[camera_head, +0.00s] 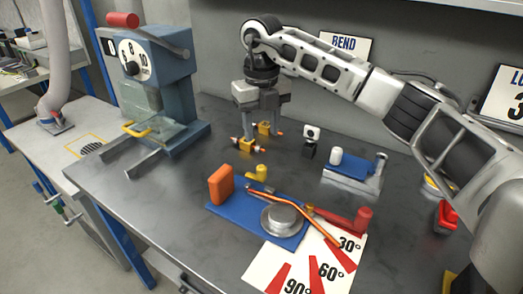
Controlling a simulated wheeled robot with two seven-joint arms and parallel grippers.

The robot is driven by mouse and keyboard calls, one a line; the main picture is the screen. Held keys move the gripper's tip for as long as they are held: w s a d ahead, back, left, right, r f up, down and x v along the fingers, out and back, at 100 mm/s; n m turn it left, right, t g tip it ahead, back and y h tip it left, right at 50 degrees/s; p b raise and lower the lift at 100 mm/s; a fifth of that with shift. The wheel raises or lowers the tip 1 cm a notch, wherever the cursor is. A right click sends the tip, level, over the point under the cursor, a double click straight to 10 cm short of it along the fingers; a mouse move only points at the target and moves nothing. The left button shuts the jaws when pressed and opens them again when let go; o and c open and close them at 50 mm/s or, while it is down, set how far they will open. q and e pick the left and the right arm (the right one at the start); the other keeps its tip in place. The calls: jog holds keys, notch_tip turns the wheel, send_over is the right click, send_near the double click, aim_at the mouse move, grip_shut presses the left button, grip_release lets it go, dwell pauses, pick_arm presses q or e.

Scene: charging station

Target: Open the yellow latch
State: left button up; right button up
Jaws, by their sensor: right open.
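A yellow handle-like piece (137,130), which looks like the latch, sits at the front of a clear guard (165,133) on the blue machine (160,75) at the left. My right gripper (257,122) points down over the table to the right of the machine, well apart from the yellow piece. It is open. Small yellow blocks with reddish tips (247,146) show at its fingertips; I cannot tell whether they touch the fingers. My left gripper is not in view.
A blue bending fixture (237,212) with an orange block (221,184) and an orange rod (320,230) lies at the table's front, beside a white angle chart (262,267). A blue-topped block (355,168) stands at the right. Table between machine and fixture is clear.

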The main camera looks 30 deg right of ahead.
jog(key=shift+r, duration=2.25)
jog(key=shift+f, duration=0.1)
